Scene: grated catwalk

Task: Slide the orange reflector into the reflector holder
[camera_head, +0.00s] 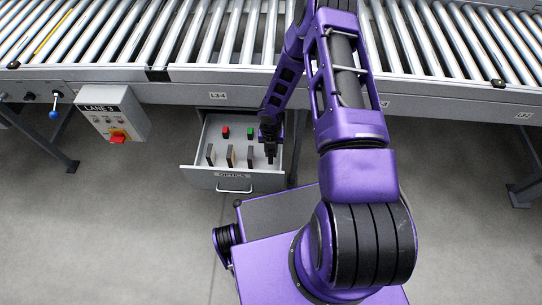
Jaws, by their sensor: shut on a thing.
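My gripper (270,156) is pointing down inside the right part of an open grey drawer (199,178) labelled OPTICS. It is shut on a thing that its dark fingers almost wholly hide. No orange shows, but the gripper is at the right end of the row of coloured pieces, so I take the held thing for the orange reflector. A row of thin upright pieces stands in the drawer's front half: a dark one (210,155), one with a tan face (231,156) and another dark one (250,157). Which of these is the reflector holder I cannot tell.
A red block (226,132) and a green block (250,132) sit at the back of the drawer. The roller conveyor (120,40) overhangs behind it. A LANE 3 control box (113,115) hangs at left. My arm covers the area to the right.

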